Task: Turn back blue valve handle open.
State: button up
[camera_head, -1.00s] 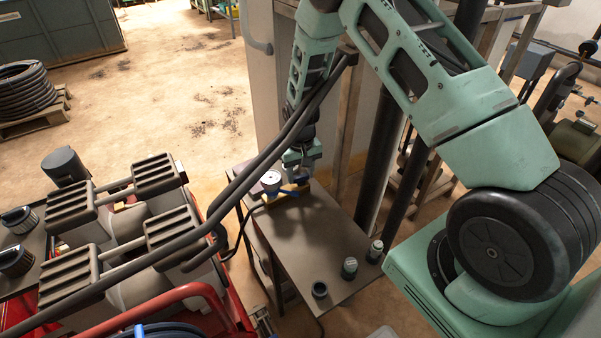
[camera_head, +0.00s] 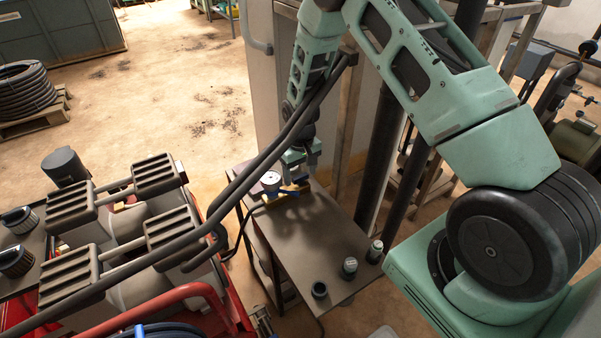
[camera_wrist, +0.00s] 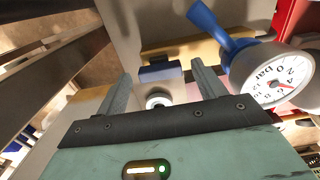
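The manifold with the white round pressure gauge (camera_head: 271,180) stands at the far end of the grey table. A blue valve handle (camera_head: 291,190) shows beside the gauge, partly hidden by my gripper (camera_head: 302,168). In the wrist view, my gripper (camera_wrist: 161,72) is open, its two fingers apart. A short blue piece (camera_wrist: 160,73), apparently a valve handle seen end-on, lies between the fingertips with gaps on both sides. Another blue handle (camera_wrist: 216,28) sticks up to the right of the fingers, next to the gauge (camera_wrist: 275,76). I cannot tell which handle is the back one.
Three small dark cups or jars, among them one capped jar (camera_head: 349,267), stand at the near end of the table (camera_head: 300,240). A red-framed machine (camera_head: 205,300) is on the left. Dark hoses cross in front of the table. A dark post (camera_head: 378,155) rises behind it.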

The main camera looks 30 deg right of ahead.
aim_at(301, 176)
notch_tip(301, 176, up, 17)
jog(key=shift+r, duration=0.2)
dwell(0.6)
dwell(0.3)
jog(key=s+a+r+n+y+p, duration=0.1)
jog(key=s+a+r+n, duration=0.1)
jog(key=s+a+r, duration=0.45)
jog(key=s+a+r+n+p, duration=0.2)
jog(key=s+a+r, duration=0.2)
jog(key=s+a, duration=0.45)
jog(key=s+a+r+n+p, duration=0.1)
jog(key=s+a+r, duration=0.1)
jog(key=s, duration=0.6)
jog(key=s+a+r+n, duration=0.2)
jog(key=s+a, duration=0.1)
jog(key=s, duration=0.5)
jog(key=shift+s+a+p, duration=0.25)
jog(key=shift+a+p, duration=0.1)
jog(key=shift+r, duration=0.1)
